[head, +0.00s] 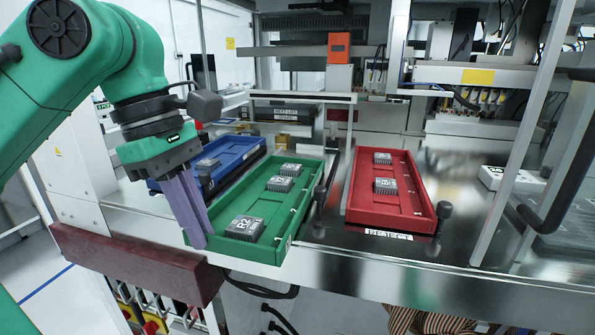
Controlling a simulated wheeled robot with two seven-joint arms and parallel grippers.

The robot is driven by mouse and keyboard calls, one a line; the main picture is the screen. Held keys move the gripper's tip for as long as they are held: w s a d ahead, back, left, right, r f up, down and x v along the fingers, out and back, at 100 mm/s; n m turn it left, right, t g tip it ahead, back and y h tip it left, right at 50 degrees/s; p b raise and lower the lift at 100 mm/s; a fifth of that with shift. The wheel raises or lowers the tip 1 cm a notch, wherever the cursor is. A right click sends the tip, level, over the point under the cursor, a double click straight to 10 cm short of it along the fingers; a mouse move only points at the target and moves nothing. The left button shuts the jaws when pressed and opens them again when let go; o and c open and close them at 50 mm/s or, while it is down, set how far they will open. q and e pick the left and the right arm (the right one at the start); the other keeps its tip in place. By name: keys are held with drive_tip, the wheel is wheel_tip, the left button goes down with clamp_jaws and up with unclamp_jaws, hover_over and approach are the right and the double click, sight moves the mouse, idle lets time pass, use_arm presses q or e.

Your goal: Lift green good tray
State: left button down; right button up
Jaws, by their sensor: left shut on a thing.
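The green tray (229,247) sits on the metal deck in the middle, with several grey chip blocks in it, one labelled R2 (245,228) near its front. My left gripper (203,240) comes down from the left with its purple-grey fingers at the front left corner of the green tray. It is shut on the tray's wall there; the fingers hide part of that corner. The tray looks level, and I cannot tell whether it is clear of the deck. My right gripper is not in view.
A blue tray (246,150) lies behind and left of the green one. A red tray (357,218) with grey blocks lies to the right, above a REJECT label (388,234). Black posts stand near it, one (444,211) at its front right. A slanted metal frame bar (513,150) stands further right.

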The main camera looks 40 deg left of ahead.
use_arm(q)
drive_tip(key=shift+f, duration=0.1)
drive_tip(key=shift+f, duration=0.1)
drive_tip(key=c, duration=0.9)
unclamp_jaws()
